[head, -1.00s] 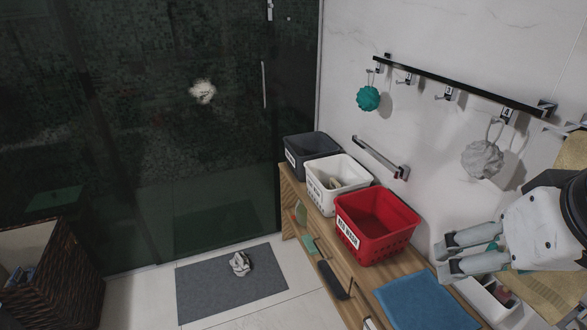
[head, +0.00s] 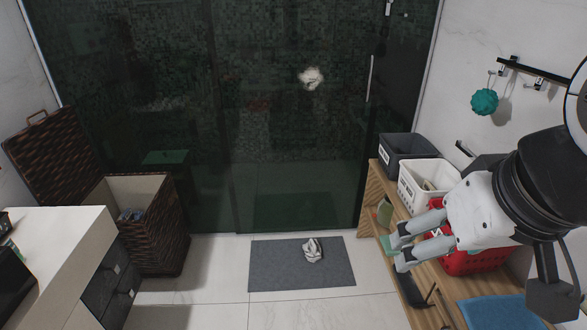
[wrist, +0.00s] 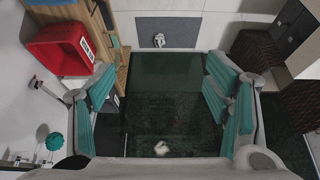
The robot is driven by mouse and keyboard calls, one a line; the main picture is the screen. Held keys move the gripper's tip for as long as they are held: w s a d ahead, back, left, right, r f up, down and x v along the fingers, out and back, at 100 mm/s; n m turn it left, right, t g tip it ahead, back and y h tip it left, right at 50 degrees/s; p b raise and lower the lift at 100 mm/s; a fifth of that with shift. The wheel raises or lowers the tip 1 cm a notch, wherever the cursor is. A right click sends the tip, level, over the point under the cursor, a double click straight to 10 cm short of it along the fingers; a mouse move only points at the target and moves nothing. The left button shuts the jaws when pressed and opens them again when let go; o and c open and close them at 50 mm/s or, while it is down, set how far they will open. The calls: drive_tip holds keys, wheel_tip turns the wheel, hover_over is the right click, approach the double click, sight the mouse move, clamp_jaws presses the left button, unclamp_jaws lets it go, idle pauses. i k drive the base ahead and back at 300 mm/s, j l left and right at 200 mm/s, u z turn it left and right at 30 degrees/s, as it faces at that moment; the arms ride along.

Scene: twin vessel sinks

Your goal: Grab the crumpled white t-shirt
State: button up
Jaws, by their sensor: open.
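The crumpled white t-shirt (head: 312,250) appears as a small white and grey bundle on the grey floor mat (head: 270,272), in front of the dark glass door. In the wrist view the bundle (wrist: 159,40) lies on the mat near the top middle, well beyond the fingers. My gripper (head: 400,249) is open and empty, to the right of the bundle and raised in front of the wooden bench. In the wrist view its teal-padded fingers (wrist: 160,98) are spread wide with nothing between them.
A wooden bench (head: 372,200) at right holds a grey basket (head: 405,147), a white basket (head: 413,195), a red basket (head: 470,262) and a blue towel (head: 500,312). A wicker hamper (head: 160,255) and a white counter (head: 50,240) stand at left. The tiled floor around the mat is clear.

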sight(312, 248)
drive_tip(key=i+j+z, duration=0.3)
drive_tip(key=i+j, duration=0.5)
drive_tip(key=i, duration=0.3)
drive_tip(key=i+j+z, duration=0.25)
drive_tip(key=i+j, duration=0.75)
